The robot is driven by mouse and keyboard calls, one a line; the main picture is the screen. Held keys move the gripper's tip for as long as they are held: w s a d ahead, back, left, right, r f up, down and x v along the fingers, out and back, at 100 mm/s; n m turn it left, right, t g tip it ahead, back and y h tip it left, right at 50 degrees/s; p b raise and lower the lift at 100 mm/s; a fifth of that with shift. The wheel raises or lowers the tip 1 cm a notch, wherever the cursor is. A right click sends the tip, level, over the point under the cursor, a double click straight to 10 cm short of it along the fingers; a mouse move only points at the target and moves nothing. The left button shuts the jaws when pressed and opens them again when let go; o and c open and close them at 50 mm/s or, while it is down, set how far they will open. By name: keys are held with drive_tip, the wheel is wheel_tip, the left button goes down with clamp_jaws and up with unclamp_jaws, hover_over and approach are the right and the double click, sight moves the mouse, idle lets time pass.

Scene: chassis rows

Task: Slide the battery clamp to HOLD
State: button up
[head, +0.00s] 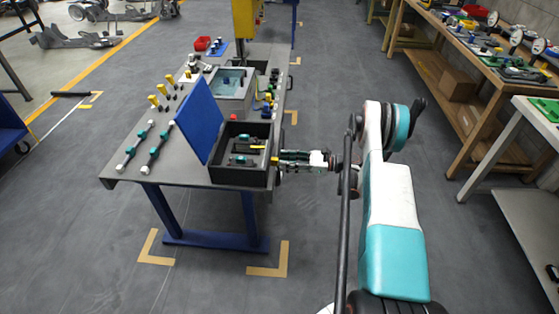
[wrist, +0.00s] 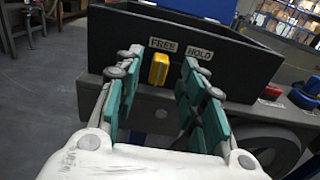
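The battery clamp is a yellow knob (wrist: 158,70) on the front wall of a dark box (wrist: 215,62). It sits below the FREE label (wrist: 164,45), left of the HOLD label (wrist: 200,52). In the head view the knob is a small yellow spot (head: 274,160) on the right side of the box (head: 238,177). My gripper (wrist: 160,66) is open, with one teal finger on each side of the knob and visible gaps to both. It reaches the box from the right in the head view (head: 284,160). Whether the fingertips touch the wall is unclear.
The box's blue lid (head: 198,118) stands open on its left. The box rests on a grey table (head: 190,165) with two rods, yellow-topped pegs and a grey tray (head: 236,88). In the wrist view, red (wrist: 270,92) and blue (wrist: 307,92) parts lie right of the box.

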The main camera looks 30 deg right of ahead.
sight(274, 162)
drive_tip(key=b+x, duration=0.1)
drive_tip(key=x, duration=0.2)
clamp_jaws()
drive_tip(key=shift+w, duration=0.1)
